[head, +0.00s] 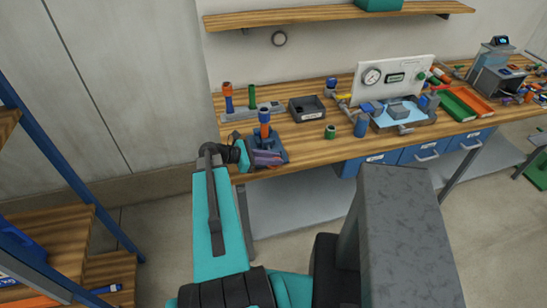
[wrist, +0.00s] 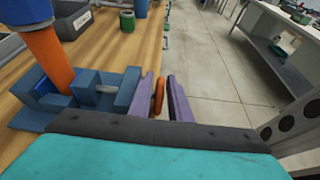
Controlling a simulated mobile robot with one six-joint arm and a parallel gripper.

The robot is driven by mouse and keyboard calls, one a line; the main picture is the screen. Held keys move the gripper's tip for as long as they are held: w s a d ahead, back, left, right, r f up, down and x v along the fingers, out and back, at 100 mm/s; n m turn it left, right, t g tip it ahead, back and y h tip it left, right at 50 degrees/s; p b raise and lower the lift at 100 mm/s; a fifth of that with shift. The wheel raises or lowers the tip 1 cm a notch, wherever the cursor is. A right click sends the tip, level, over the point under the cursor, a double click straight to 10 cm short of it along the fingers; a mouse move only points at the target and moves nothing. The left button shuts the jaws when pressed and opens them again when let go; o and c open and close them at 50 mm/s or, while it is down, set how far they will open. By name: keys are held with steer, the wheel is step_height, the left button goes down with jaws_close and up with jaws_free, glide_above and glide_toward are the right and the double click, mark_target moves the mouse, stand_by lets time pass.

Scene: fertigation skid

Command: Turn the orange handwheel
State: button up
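The orange handwheel (wrist: 158,97) shows nearly edge-on in the wrist view, on the side of a blue vise (wrist: 88,92) at the bench edge. My gripper (wrist: 163,98) has its two purple fingers on either side of the wheel. A narrow gap shows between the wheel and the right finger; the left finger is very close to it, and I cannot tell if it touches. In the head view my gripper (head: 266,158) is at the front of the vise (head: 281,150), and the handwheel is not clearly visible there. An orange pipe with a blue top (wrist: 43,50) stands in the vise.
The wooden bench (head: 310,152) holds a black bin (head: 307,108), a green-topped cup (head: 330,132) and a gauge panel (head: 393,80). A blue-framed shelf (head: 60,175) stands at the left. Open floor lies beyond the bench edge in the wrist view.

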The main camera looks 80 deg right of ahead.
jaws_close()
steer(key=shift+f+b, duration=0.1)
steer(key=shift+b, duration=0.25)
steer(key=shift+w+f+g+h+b, duration=0.15)
steer(key=shift+g+h+b, duration=0.15)
steer(key=shift+g+b, duration=0.3)
steer(key=g+b, duration=0.1)
steer(key=g+h+b, duration=0.1)
steer(key=b, duration=0.1)
steer(key=shift+w+a, duration=0.1)
steer(key=shift+w, duration=0.15)
steer(key=shift+w+r+g+h+b, duration=0.1)
steer(key=shift+r+g+h+b, duration=0.15)
steer(key=shift+g, duration=0.35)
jaws_free()
